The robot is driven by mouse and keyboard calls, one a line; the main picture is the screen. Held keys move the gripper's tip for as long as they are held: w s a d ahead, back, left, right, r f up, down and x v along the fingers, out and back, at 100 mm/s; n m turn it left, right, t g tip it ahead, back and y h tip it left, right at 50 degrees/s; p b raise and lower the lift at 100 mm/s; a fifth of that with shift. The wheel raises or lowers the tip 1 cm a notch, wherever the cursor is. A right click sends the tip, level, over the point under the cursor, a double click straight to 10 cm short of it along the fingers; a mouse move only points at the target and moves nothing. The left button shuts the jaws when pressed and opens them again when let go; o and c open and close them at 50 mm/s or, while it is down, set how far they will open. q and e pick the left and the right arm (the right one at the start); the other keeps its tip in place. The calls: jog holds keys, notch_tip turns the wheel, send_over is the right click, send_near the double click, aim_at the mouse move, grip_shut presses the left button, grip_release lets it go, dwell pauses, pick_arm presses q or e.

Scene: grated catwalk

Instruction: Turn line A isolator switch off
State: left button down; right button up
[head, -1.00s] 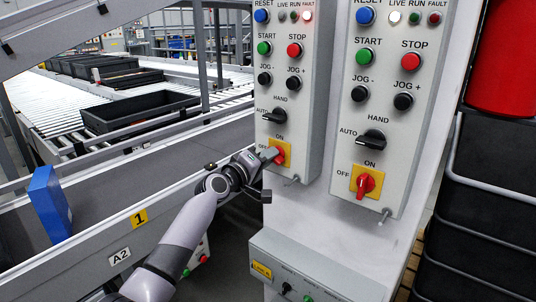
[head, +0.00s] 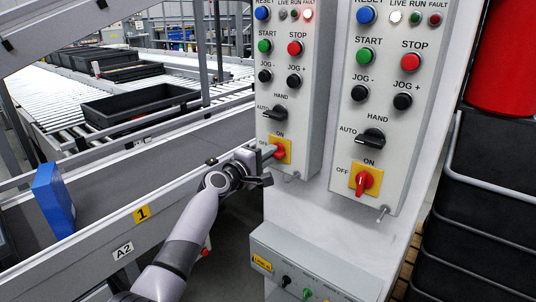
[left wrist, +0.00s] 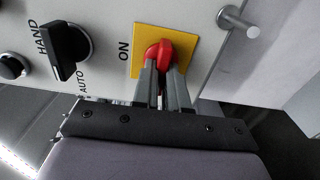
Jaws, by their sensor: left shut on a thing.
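The left panel's isolator is a red knob on a yellow plate (head: 287,145), below the black HAND/AUTO selector. ON is readable beside the plate; the knob's exact angle is hard to tell behind the fingers. My right gripper is out of view.
The black selector (head: 276,113) and jog buttons are above the held knob. A small metal peg (head: 292,178) sticks out below it. A lower control box (head: 310,265) is underneath. A conveyor with a blue box (head: 52,200) is at left; black crates (head: 490,190) stand at right.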

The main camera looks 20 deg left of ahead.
pick_arm(q)
jog(key=shift+r, duration=0.2)
jog(key=c, duration=1.2)
grip_release()
jog(key=shift+w+d+f, duration=0.1)
jog(key=shift+o, duration=0.2)
jog(key=p+v, duration=0.1)
jog(key=v, duration=0.6)
